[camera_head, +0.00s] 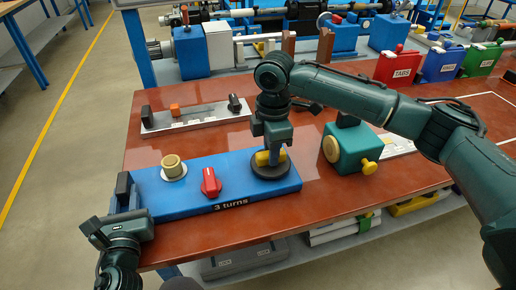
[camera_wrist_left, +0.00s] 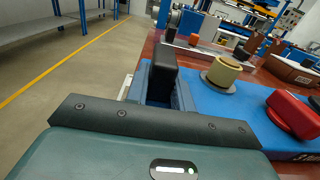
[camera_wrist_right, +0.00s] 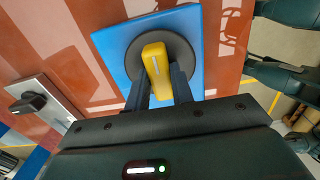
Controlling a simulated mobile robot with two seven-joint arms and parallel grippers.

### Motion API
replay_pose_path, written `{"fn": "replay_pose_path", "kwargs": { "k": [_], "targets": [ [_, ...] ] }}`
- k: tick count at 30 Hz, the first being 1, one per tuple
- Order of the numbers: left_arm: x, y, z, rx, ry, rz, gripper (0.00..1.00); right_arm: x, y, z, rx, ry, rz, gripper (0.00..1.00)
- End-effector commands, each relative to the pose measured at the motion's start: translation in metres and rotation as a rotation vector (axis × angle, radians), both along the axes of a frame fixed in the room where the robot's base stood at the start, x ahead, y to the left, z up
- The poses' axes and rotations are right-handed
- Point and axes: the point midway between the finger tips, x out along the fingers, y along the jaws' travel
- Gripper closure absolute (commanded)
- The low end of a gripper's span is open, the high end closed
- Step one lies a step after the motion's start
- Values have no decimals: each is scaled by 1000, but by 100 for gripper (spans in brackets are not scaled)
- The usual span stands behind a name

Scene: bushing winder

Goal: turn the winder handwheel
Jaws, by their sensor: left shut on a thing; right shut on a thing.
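A blue winder base (camera_head: 235,195) marked "3 turns" lies on the red-brown bench. Its handwheel is a dark disc (camera_head: 270,172) with a yellow grip (camera_head: 262,158) at the right end. My right gripper (camera_head: 272,152) points down and is shut on the yellow grip, which also shows between its fingers in the right wrist view (camera_wrist_right: 157,68). My left gripper (camera_head: 128,203) is shut on the upright black handle (camera_head: 123,186) at the base's left end, also seen in the left wrist view (camera_wrist_left: 163,73). A tan bushing (camera_head: 173,167) and a red knob (camera_head: 210,183) stand between them.
A teal box (camera_head: 350,147) with yellow knobs stands close to the right of the base. A grey plate (camera_head: 195,116) with black and orange parts lies behind. Red, blue and green bins (camera_head: 398,66) stand at the back right. Bare bench lies before the teal box.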

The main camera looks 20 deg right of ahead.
Motion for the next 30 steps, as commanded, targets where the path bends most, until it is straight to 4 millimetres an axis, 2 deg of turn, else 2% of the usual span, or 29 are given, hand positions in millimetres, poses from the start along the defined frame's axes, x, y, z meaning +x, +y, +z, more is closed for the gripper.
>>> {"fn": "replay_pose_path", "kwargs": {
  "k": [4,5,12,22,26,30],
  "targets": [
    [0,-1,0,0,0,-1,100,0,1,1,2,-1,4,100],
    [0,-1,0,0,0,-1,100,0,1,1,2,-1,4,74],
    [0,-1,0,0,0,-1,100,0,1,0,1,-1,4,55],
    [0,-1,0,0,0,-2,100,1,0,6,1,-2,4,55],
    [0,-1,0,0,0,-2,100,1,1,26,3,-4,5,55],
    [0,-1,0,-1,0,-2,100,0,1,57,2,-4,5,55]
  ]
}}
